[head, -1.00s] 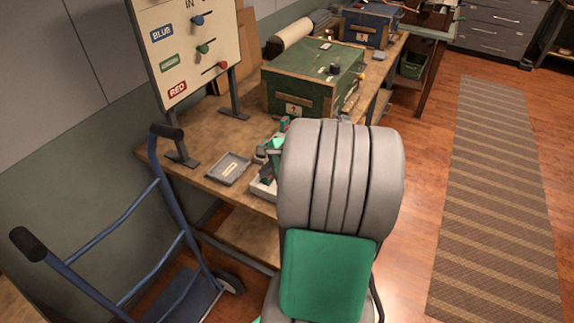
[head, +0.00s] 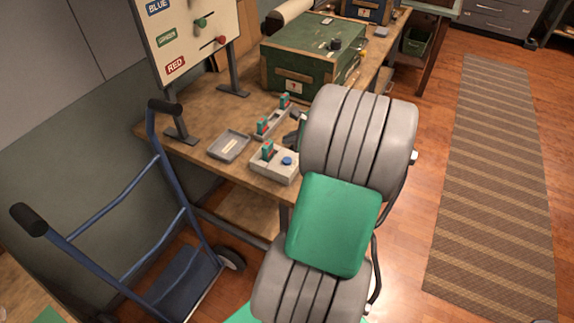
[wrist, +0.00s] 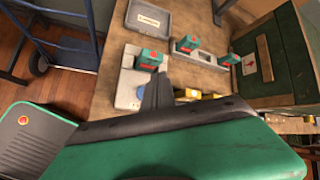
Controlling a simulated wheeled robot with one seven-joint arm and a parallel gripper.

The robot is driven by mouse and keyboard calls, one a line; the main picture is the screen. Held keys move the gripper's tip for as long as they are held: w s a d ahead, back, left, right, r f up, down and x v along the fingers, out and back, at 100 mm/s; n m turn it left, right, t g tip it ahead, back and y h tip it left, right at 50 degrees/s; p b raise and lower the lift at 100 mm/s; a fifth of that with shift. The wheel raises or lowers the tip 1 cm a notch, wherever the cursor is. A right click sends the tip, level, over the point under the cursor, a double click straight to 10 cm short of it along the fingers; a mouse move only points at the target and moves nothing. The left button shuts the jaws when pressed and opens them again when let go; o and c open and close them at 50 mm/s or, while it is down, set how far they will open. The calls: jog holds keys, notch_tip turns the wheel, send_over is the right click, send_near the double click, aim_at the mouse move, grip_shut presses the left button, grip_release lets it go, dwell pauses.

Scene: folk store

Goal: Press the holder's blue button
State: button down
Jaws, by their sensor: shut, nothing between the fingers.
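The holder (head: 262,170) is a pale grey block near the front edge of the wooden workbench. Its round blue button (head: 287,160) is on its right part, uncovered in the head view. A teal block with a red top (head: 267,148) stands upright in the holder, left of the button. The holder also shows in the wrist view (wrist: 128,84), partly behind the fingers. My gripper (wrist: 158,92) is shut and empty, with dark fingers. In the head view it is mostly hidden by my arm, just behind and right of the holder. I cannot tell its height above the bench.
A grey rack (head: 273,122) with two teal blocks stands behind the holder. A shallow grey tray (head: 222,157) lies to the left. A green chest (head: 300,62) and a sign board (head: 190,45) stand farther back. A blue hand truck (head: 176,200) stands left in front of the bench.

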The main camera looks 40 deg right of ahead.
aim_at(289, 161)
notch_tip(289, 161, down, 3)
jog(key=shift+f+b, duration=0.2)
jog(key=shift+b, duration=1)
jog(key=shift+f, duration=1)
jog(key=shift+f, duration=0.45)
jog(key=shift+f+b, duration=0.35)
jog(key=shift+f, duration=0.15)
dwell(0.4)
jog(key=shift+r, duration=0.1)
jog(key=shift+r+p, duration=0.85)
jog(key=shift+p, duration=0.1)
